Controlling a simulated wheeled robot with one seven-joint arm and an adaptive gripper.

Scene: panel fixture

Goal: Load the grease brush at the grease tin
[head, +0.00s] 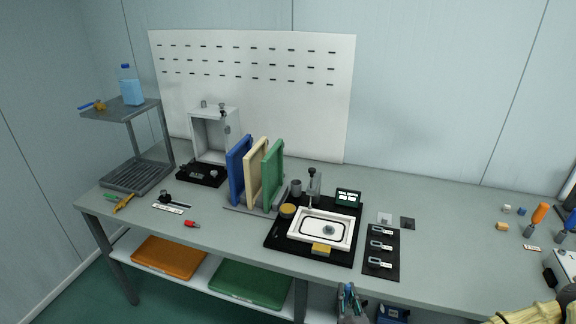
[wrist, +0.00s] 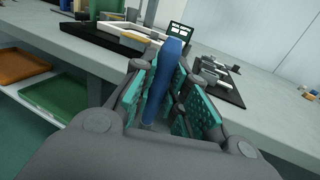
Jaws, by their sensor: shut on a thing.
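My gripper (head: 350,296) is low in front of the bench's front edge in the head view. In the wrist view its teal pads (wrist: 168,98) are shut on a blue handle (wrist: 163,80), which stands up between them, slightly tilted. This appears to be the grease brush; its bristles cannot be made out. A small round tin with a yellow-brown top (head: 288,210), likely the grease tin, stands at the left rear of the black fixture mat (head: 283,243). My gripper is apart from it, lower and to the right.
A white tray-like panel (head: 296,232) lies on the mat, with a small post and a dark green display (head: 347,197) behind. Blue, cream and green upright panels (head: 271,176) stand left of it. A black plate with several clips (head: 381,268) lies to the right. The bench front edge is close.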

